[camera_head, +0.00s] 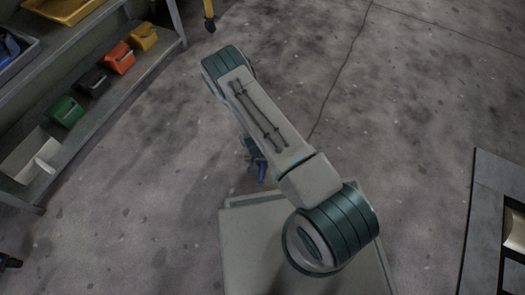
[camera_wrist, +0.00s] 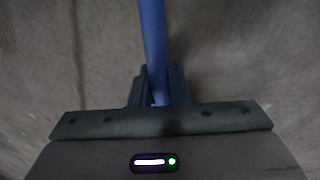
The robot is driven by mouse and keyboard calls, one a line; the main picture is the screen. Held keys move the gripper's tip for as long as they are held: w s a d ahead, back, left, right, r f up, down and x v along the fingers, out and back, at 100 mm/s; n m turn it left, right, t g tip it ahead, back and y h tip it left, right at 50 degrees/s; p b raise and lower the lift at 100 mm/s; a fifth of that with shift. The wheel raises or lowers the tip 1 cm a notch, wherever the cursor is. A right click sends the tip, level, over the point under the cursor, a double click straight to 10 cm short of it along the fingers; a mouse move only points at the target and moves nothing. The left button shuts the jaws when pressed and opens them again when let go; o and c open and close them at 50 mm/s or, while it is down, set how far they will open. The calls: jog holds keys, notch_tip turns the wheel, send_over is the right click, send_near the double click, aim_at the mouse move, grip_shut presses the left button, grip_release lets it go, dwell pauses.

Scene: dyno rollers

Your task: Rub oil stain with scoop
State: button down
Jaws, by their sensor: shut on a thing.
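My gripper (camera_wrist: 158,88) is shut on a blue handle, which I take to be the scoop's (camera_wrist: 153,40). The handle runs from between the fingers up to the top edge of the wrist view, and the scoop's head is out of sight there. In the head view my gripper (camera_head: 250,150) is mostly hidden under my arm, and a small blue part of the scoop (camera_head: 262,172) shows just beneath it, above the floor. The grey concrete floor (camera_head: 400,130) has several dark spots; I cannot tell which one is the oil stain.
A metal shelf (camera_head: 110,105) stands at the left with green, black, orange and yellow bins (camera_head: 66,111) and a yellow tray (camera_head: 65,8). A dark-framed structure (camera_head: 485,215) stands at the right edge. The floor between them is largely open.

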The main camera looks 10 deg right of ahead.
notch_tip(320, 180, up, 2)
jog(key=shift+r, duration=0.25)
notch_tip(320, 180, up, 2)
jog(key=shift+s+a+r+p, duration=0.1)
jog(key=shift+s+p, duration=0.05)
jog(key=shift+p, duration=0.9)
jog(key=shift+r+p, duration=1.15)
jog(key=shift+r, duration=0.5)
